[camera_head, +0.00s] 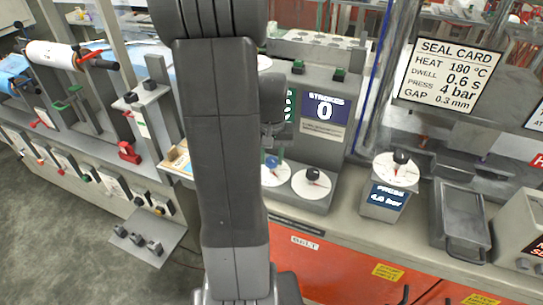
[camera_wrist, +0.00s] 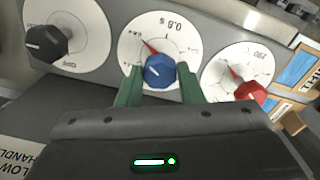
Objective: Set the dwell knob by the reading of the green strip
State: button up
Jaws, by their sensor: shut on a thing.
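My gripper (camera_wrist: 160,80) has its green fingers on both sides of the blue knob (camera_wrist: 159,71) in the wrist view, shut on it. The knob stands in front of a round white dial (camera_wrist: 180,28) with a red pointer toward the upper left. Upside-down print at the dial's top seems to read 0.8 s. In the head view my arm covers most of this spot; the dial shows partly (camera_head: 268,178). The seal card (camera_head: 450,75) reads dwell 0.6 s. A dark green panel (camera_head: 291,104) is mostly hidden behind my arm; I cannot read it or make out a green strip.
A black knob (camera_wrist: 46,43) is left of the blue one and a red knob (camera_wrist: 250,95) right of it, close to my fingers. In the head view, a press box (camera_head: 384,198) reading about 4.6 bar and a grey tray (camera_head: 462,215) stand to the right.

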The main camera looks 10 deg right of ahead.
aim_at(272, 160)
dwell(0.5)
jog(key=o, duration=1)
jog(key=shift+c, duration=0.2)
notch_tip(272, 160, up, 14)
jog(key=shift+f, duration=0.1)
notch_tip(272, 160, down, 14)
jog(key=shift+r, duration=0.1)
dwell(0.5)
